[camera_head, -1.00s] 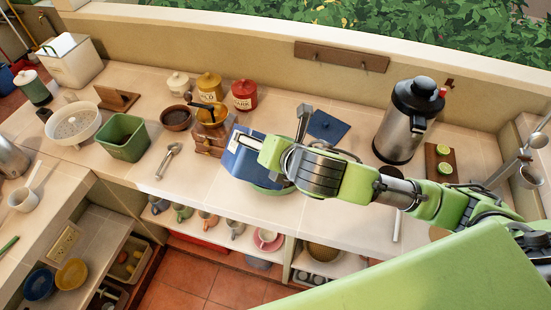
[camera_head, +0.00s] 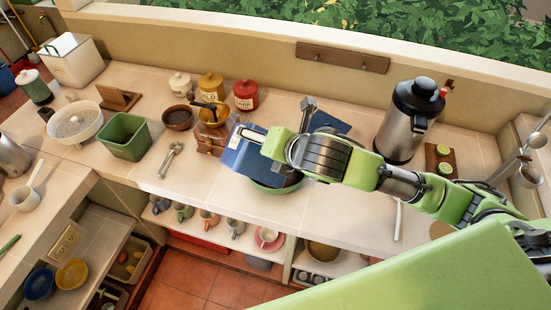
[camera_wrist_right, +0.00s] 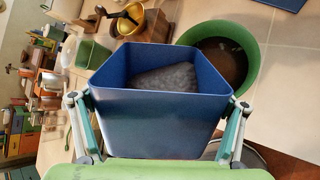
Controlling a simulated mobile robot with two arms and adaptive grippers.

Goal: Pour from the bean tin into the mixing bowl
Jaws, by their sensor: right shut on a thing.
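My right gripper (camera_head: 276,146) is shut on the blue bean tin (camera_head: 240,158), its fingers on two opposite sides. In the right wrist view the gripper (camera_wrist_right: 157,106) frames the tin (camera_wrist_right: 155,128), whose open mouth shows a grey mass of contents. The tin is held above the counter, over or close beside the green mixing bowl (camera_head: 277,189). In the head view the tin and arm hide much of the bowl. In the right wrist view the bowl (camera_wrist_right: 250,41) is right of the tin, with something dark brown inside. My left gripper is not in view.
A wooden coffee grinder (camera_head: 211,138) stands just left of the tin. A steel dispenser (camera_head: 402,130) and a blue cloth or mat (camera_head: 331,121) are behind my arm. A spoon (camera_head: 170,160) and a green square tub (camera_head: 125,137) lie further left. The front counter edge is close.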

